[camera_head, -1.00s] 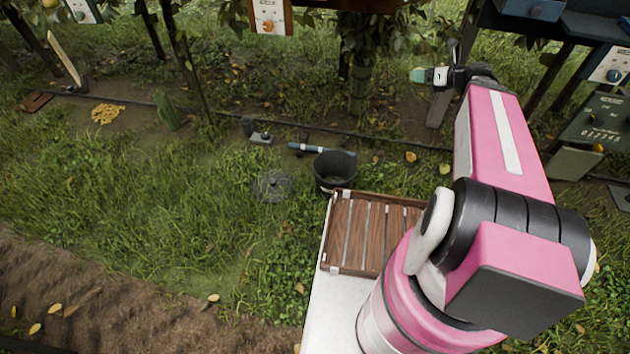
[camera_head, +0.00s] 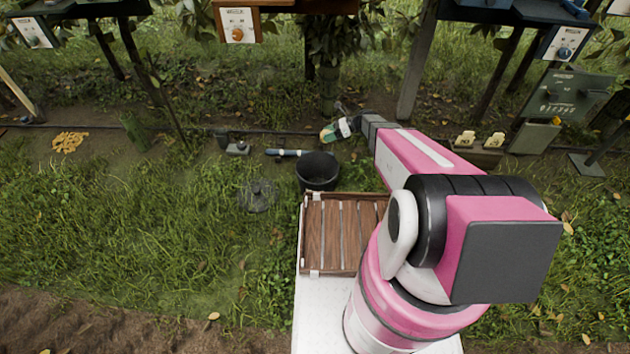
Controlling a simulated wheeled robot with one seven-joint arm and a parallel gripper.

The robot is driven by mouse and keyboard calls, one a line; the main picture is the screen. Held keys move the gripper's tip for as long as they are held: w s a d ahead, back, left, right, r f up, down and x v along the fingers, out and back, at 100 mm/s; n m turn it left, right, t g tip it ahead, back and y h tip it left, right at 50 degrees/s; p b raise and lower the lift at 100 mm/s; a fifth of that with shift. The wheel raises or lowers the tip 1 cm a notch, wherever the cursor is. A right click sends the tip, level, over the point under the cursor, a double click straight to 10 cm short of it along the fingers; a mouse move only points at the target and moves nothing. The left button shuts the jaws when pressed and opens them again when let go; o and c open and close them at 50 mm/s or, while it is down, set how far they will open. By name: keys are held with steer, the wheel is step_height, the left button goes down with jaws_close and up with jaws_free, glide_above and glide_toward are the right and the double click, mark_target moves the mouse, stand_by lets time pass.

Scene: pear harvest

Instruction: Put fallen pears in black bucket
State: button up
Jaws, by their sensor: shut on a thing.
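The black bucket (camera_head: 318,183) stands upright on the grass, just beyond the wooden slatted crate. Its inside is dark, and I cannot make out any contents. My gripper (camera_head: 332,131) is at the end of the pink arm, above and a little right of the bucket in the picture. It is shut on a small green and tan thing (camera_head: 327,134), which looks like a pear but is too small to be sure. My gripper is apart from the bucket's rim. I cannot clearly make out fallen pears on the ground; my arm hides part of it.
The slatted wooden crate (camera_head: 308,240) sits on my white base, in front of the bucket. A wire-like round object (camera_head: 258,195) lies left of the bucket, and a blue-and-white tube (camera_head: 284,153) lies behind it. Posts and hanging boxes line the back. Grass at left is open.

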step_height(320, 180, down, 13)
steer(key=a+n+g, duration=0.1)
steer(key=a, duration=0.1)
steer(key=shift+s+a+g, duration=0.3)
steer(key=shift+s+a, duration=0.1)
steer(key=shift+s, duration=0.05)
steer(key=o, duration=1.1)
steer(key=shift+c, duration=0.2)
steer(key=shift+d, duration=0.15)
steer(key=v, duration=1)
steer(key=shift+w+d+r, duration=0.15)
steer(key=shift+d+r, duration=0.05)
